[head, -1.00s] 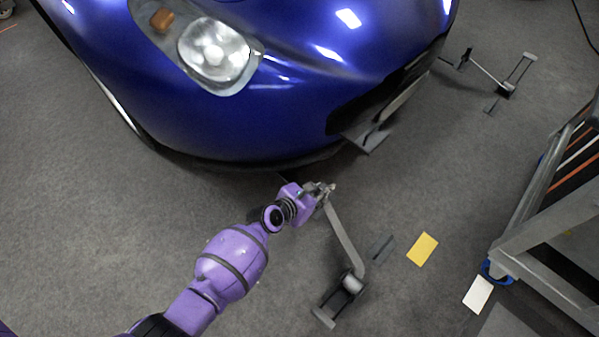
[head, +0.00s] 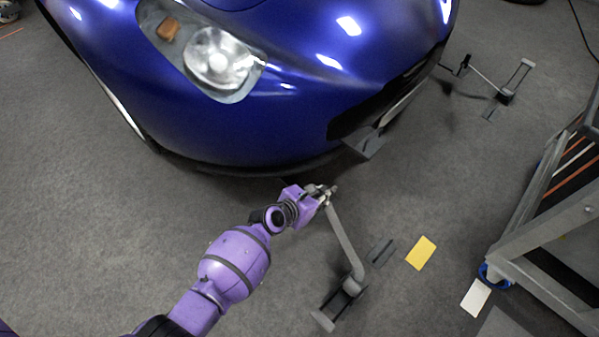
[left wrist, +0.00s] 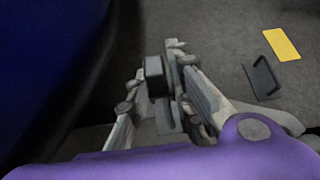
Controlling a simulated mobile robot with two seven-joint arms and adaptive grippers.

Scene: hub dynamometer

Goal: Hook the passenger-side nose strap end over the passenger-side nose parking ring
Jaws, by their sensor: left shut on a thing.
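My left gripper (head: 327,194) is shut on the end of a grey strap (head: 345,243), low in front of the blue car's nose. The strap runs down to a floor winch (head: 350,287) with a flat foot at the lower middle. In the left wrist view my left gripper (left wrist: 160,92) has a dark, grey-edged block (left wrist: 154,77) between its fingers, which looks like the strap end's fitting. I cannot make out the parking ring for certain; the fingers and car edge may hide it. My right gripper is not in view.
The blue car's nose (head: 230,125) overhangs just behind the gripper, with a grey plate (head: 367,143) jutting out. A dark floor tray (head: 380,252) and yellow card (head: 421,253) lie to the right. A metal frame (head: 540,225) stands at right; a second strap (head: 485,77) is beyond.

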